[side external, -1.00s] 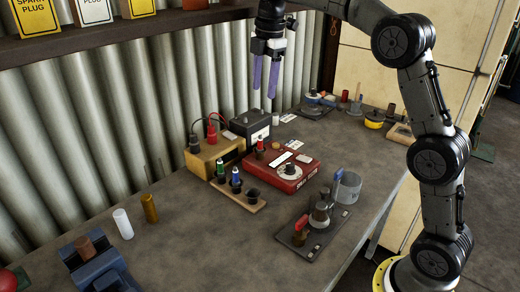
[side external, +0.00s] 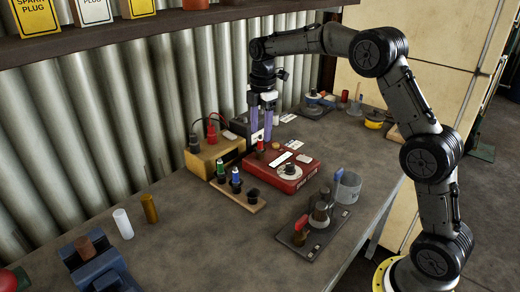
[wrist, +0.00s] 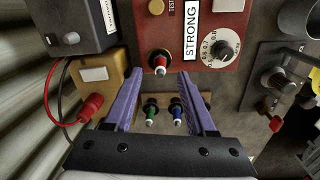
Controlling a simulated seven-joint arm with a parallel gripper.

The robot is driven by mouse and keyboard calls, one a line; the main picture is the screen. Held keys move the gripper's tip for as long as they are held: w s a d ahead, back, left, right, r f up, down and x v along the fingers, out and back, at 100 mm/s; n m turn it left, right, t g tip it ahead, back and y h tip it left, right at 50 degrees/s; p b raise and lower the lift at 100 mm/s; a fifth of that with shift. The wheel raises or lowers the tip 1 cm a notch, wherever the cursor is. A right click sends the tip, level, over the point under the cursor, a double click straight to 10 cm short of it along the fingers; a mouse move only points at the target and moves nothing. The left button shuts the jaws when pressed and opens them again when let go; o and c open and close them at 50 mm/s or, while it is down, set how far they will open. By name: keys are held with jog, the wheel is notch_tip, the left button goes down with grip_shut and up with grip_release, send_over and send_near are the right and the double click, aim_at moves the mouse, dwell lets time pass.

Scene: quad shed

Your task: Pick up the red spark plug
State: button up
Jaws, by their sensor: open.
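The red spark plug (side external: 260,147) stands upright in a dark socket on the left part of the red tester box (side external: 290,178). In the wrist view the red plug (wrist: 160,63) shows between and just beyond my fingertips. My gripper (side external: 261,138) points down with its two purple fingers apart and nothing between them. It is near the plug's top in the side view; I cannot tell the exact gap. A green plug (side external: 235,176) and a blue plug (side external: 222,169) stand in a wooden rack (side external: 245,203) in front of the box.
A tan box (side external: 203,160) with red and black leads and a dark battery box (side external: 240,125) stand close on the left and behind.

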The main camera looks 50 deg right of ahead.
aim_at(260, 138)
notch_tip(260, 138, down, 4)
jog(key=shift+w+f, duration=0.1)
jog(key=shift+f, duration=0.05)
jog(key=shift+c, duration=0.2)
grip_shut()
